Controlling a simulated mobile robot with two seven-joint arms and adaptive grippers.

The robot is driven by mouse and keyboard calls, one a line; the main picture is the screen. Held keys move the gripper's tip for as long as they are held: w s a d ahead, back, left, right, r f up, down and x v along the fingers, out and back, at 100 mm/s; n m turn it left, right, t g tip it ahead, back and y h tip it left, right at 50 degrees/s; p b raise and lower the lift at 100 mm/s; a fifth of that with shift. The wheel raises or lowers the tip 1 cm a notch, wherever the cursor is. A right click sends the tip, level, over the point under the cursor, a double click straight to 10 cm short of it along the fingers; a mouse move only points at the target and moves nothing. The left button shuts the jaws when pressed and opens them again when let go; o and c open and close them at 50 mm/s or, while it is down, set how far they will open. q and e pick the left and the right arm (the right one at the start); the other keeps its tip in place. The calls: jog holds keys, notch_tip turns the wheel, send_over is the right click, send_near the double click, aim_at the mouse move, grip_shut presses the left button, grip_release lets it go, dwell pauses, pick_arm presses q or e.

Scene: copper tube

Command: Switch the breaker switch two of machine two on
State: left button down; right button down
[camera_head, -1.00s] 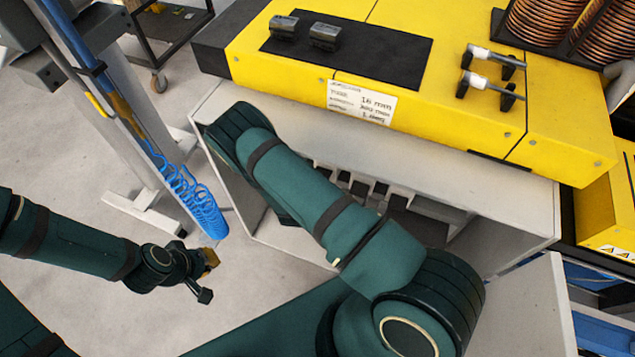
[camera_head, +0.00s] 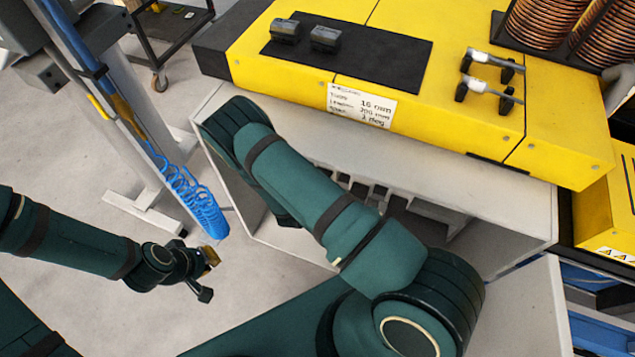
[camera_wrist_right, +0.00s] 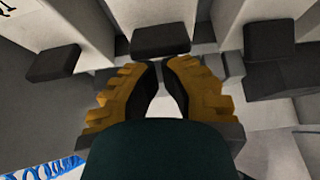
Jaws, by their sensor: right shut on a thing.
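In the head view, dark breaker switches (camera_head: 378,196) show in the open grey cabinet (camera_head: 490,262), partly hidden behind my right arm. The right gripper is hidden there. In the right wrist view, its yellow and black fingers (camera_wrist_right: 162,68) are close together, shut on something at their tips. This appears to be the dark breaker switch (camera_wrist_right: 160,40) just beyond them, but the contact is unclear. Other dark switches stand to its left (camera_wrist_right: 56,63) and right (camera_wrist_right: 268,62). My left gripper (camera_head: 207,274) is open and empty, over the floor left of the cabinet.
The yellow machine (camera_head: 470,125) sits above the cabinet, with a white label (camera_head: 360,104). Copper coils (camera_head: 545,25) stand at the upper right. A blue coiled hose (camera_head: 200,207) hangs beside a grey post, left of the cabinet. Floor around the left gripper is clear.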

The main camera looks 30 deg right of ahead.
jog(key=v, duration=1)
jog(key=shift+s+a, duration=0.3)
jog(key=shift+r, duration=0.1)
